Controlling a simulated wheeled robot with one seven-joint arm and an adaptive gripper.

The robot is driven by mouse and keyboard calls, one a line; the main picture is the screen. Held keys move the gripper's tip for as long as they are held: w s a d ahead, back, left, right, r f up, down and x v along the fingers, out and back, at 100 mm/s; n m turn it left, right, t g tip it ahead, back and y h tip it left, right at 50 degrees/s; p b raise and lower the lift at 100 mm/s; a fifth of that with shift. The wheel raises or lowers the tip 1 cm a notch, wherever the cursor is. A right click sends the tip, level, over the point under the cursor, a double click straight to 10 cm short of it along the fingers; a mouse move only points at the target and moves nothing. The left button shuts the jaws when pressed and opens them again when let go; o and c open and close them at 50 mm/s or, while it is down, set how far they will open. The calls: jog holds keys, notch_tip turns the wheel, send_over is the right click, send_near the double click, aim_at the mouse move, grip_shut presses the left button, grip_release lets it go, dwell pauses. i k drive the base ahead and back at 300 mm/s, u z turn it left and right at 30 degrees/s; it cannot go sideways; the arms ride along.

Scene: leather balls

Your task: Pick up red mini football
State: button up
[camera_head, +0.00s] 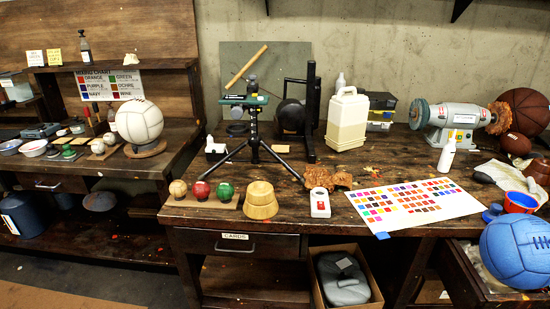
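A small red ball (201,190), which looks like the red mini football, sits on a narrow wooden board (180,202) near the front left edge of the workbench. A small cream ball (178,189) is beside it on the left and a small green ball (225,192) is beside it on the right, on the same board. The red ball's front and top are unobstructed. My gripper is not in this view.
A wooden block (261,200) stands right of the board. A black tripod (254,135) stands behind, with a leg reaching toward the balls. A white device (320,203) and colour chart (413,204) lie further right. Open floor shows at lower left.

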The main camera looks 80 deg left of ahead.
aim_at(201, 190)
jog(key=u, duration=3.25)
